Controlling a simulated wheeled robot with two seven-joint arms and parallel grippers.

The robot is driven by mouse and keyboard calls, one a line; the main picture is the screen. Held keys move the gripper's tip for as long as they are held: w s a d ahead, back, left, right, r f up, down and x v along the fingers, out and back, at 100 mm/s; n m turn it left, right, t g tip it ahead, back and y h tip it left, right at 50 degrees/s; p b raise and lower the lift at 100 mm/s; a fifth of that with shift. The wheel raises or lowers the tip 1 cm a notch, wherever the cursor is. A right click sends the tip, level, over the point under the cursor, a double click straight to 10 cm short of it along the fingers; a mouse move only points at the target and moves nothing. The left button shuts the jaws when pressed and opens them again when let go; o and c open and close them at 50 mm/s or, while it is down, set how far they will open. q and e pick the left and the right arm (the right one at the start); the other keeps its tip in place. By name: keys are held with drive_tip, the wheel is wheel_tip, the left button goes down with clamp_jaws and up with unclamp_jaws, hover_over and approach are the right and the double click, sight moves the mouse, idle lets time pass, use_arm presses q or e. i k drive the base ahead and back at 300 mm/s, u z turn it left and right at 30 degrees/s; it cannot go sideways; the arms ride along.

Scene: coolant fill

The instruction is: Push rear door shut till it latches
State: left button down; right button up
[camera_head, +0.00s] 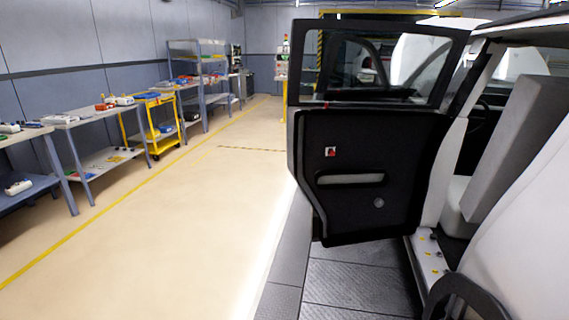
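The rear door (352,215) of the car stands wide open in the middle right of the head view. Its dark inner panel, with a light grip strip (350,179) and a small red label, faces me. Its window frame (375,62) is above. The door opening (452,150) is to its right, with a light grey seat (513,135) inside. Neither of my grippers shows in the view.
A grey step or platform (345,290) lies below the door. Workbenches (75,117), a yellow cart (160,125) and shelves (190,75) line the left wall. The pale floor (190,235) between is clear. A dark wheel rim (462,285) stands at the bottom right.

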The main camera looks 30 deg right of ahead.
sight(388, 152)
drive_tip(key=z, duration=0.2)
drive_tip(key=i, duration=3.65)
drive_tip(key=z, duration=2.15)
